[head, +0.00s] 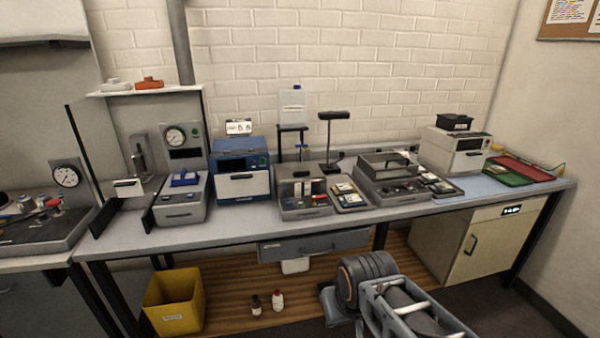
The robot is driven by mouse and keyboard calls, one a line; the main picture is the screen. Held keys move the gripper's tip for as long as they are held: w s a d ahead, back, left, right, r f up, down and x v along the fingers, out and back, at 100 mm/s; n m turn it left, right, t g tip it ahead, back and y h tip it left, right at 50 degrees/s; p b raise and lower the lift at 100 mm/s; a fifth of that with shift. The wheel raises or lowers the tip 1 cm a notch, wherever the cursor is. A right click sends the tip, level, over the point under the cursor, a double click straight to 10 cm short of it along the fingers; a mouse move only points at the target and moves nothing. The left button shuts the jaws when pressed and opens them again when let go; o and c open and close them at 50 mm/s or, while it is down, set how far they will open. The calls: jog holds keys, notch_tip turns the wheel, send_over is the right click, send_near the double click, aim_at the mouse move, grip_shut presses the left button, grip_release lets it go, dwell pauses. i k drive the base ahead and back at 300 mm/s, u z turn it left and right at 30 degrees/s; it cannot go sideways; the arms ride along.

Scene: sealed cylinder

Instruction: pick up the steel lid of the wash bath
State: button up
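A grey steel bath unit with control knobs (393,192) stands on the bench right of centre. A flat grey lid-like cover (386,163) sits on its top; I take this for the steel lid of the wash bath, but no label is readable. Another grey unit (305,208) with an open-looking top stands to its left. Parts of my arm show low in the picture, in front of the bench and well apart from the bath. My gripper's fingers are not visible.
A black lamp or stand (331,130) rises behind and left of the bath. A tray of small parts (348,195) lies left of it, another tray (440,186) right. A white box unit (455,152) stands at right. A drawer (314,246) hangs under the bench.

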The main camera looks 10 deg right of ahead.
aim_at(298, 168)
jog(key=z, duration=0.35)
jog(key=i, duration=1.55)
jog(key=u, duration=0.75)
